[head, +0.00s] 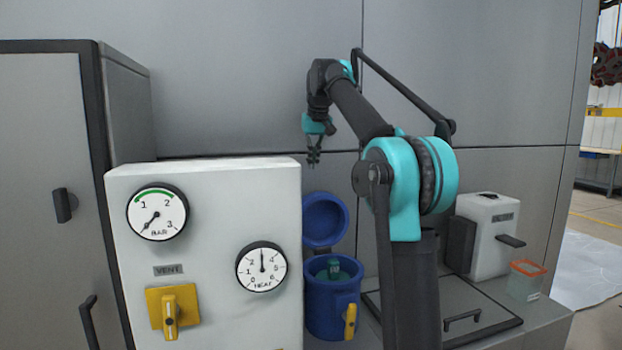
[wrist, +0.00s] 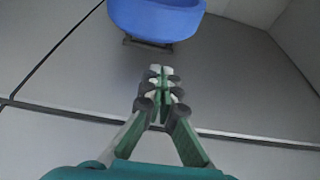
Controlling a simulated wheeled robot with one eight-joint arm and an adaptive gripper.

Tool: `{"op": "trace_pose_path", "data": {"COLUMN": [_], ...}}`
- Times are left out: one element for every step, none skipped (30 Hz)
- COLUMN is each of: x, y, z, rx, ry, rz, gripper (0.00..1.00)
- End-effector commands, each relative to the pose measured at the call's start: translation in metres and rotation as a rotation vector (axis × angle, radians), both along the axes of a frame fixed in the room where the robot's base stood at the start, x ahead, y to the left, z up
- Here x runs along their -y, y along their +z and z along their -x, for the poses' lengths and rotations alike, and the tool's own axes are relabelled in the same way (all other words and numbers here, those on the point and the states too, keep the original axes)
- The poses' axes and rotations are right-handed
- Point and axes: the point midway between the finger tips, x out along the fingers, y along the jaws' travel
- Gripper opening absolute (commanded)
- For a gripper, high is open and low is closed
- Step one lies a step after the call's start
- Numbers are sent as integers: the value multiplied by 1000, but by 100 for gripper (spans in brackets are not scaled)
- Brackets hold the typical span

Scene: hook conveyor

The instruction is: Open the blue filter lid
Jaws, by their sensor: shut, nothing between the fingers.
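The blue filter (head: 334,312) stands on the counter to the right of the white gauge panel. Its round blue lid (head: 324,221) is swung up and stands upright behind the opening. A green thing (head: 334,269) shows inside the filter, and a yellow handle (head: 350,321) is on its front. My gripper (head: 313,158) is shut and empty, pointing down above the raised lid and apart from it. In the wrist view my gripper (wrist: 160,84) has its fingers together, and a blue rounded part (wrist: 155,18), which looks like the filter or its lid, shows at the top.
The white panel (head: 205,250) with two gauges and a yellow vent knob (head: 172,308) stands left of the filter. A white machine (head: 489,237) and a small orange-rimmed container (head: 526,280) stand at the right. A grey wall is close behind.

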Motion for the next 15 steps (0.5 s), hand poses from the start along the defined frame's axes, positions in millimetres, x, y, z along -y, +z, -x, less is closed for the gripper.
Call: {"op": "trace_pose_path", "data": {"x": [0,-1,-1,-1,-2,-2,-2,-3,-3,-4,-4,-4,-5,-5,-5], "y": [-5,-8,-13,-18,-22,-30,-35,-40,-47,-52,-56,-62,-66,-70,-75], "z": [-2,-3,-5,-6,-7,-10,-12,-14,-16,-18,-19,-21,-23,-24,-26], "rx": [0,0,0,0,0,0,0,0,0,0,0,0,-1,-1,-1], "ry": [0,0,-1,-1,-1,-2,-2,-2,-2,-2,-2,-3,-3,-3,-3], "rz": [0,0,0,0,0,-1,-1,-1,-1,-1,-1,-1,-1,-1,-1], "gripper": [0,0,0,0,0,0,0,0,0,0,0,0,0,0,0]}}
